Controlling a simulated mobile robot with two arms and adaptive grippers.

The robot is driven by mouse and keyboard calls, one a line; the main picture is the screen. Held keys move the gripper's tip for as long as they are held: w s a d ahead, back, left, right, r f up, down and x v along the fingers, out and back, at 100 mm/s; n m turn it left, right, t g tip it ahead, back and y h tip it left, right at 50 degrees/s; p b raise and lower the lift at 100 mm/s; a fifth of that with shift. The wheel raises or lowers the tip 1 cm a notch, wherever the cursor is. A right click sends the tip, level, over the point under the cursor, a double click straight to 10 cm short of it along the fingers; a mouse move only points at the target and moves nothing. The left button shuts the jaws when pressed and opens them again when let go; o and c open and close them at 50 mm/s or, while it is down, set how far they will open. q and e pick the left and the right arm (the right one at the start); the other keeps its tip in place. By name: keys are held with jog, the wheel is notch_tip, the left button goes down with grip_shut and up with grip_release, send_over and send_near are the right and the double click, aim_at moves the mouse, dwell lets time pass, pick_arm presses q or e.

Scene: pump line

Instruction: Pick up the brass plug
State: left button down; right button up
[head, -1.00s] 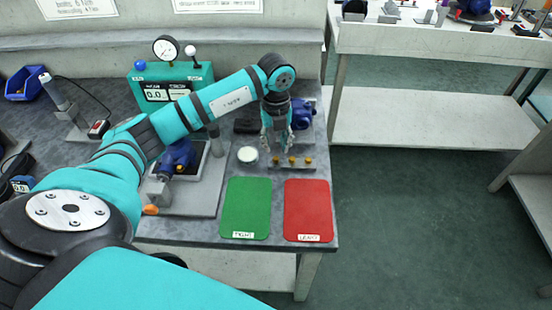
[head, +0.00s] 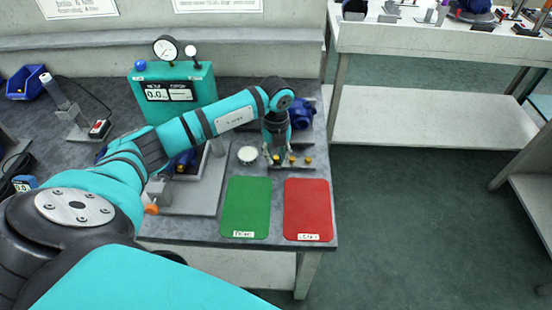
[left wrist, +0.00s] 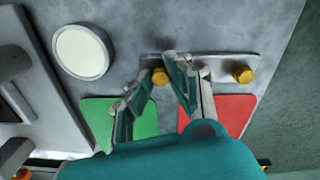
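Several brass plugs stand in a row in a small holder at the table's right side. The leftmost brass plug (head: 276,159) is at my left gripper (head: 275,153). A middle plug (head: 292,160) and a right plug (head: 308,161) stand beside it. In the left wrist view the leftmost plug (left wrist: 160,77) shows between the fingertips of my left gripper (left wrist: 159,72). The fingers are spread around it, and I see no clear grip. The right plug (left wrist: 243,74) is clear of the fingers; the right finger seems to hide the middle one. My right gripper is out of view.
A white round dish (head: 248,155) is just left of the plugs. A green mat (head: 246,205) and a red mat (head: 308,208) lie in front. A blue pump part (head: 302,114) stands behind. A teal gauge box (head: 178,92) is at the back.

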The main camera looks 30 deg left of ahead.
aim_at(276, 158)
pick_arm(q)
jog(key=shift+r+p, duration=0.4)
jog(key=shift+r, duration=0.1)
notch_tip(276, 158, up, 3)
jog(key=p, duration=0.2)
jog(key=shift+r+p, duration=0.15)
jog(key=shift+p, duration=0.2)
jog(key=s+a+p, duration=0.1)
jog(key=s, duration=0.3)
jog(key=s+a+p, duration=0.1)
jog(key=s+p, duration=0.1)
jog(key=s, duration=0.3)
jog(key=s+a+p, duration=0.1)
jog(key=s+p, duration=0.1)
jog(key=s, duration=0.3)
jog(key=shift+s+a+r, duration=0.25)
jog(key=shift+r, duration=0.15)
jog(key=shift+s+a+p, duration=0.1)
jog(key=shift+s+p, duration=0.25)
jog(key=shift+s, duration=0.2)
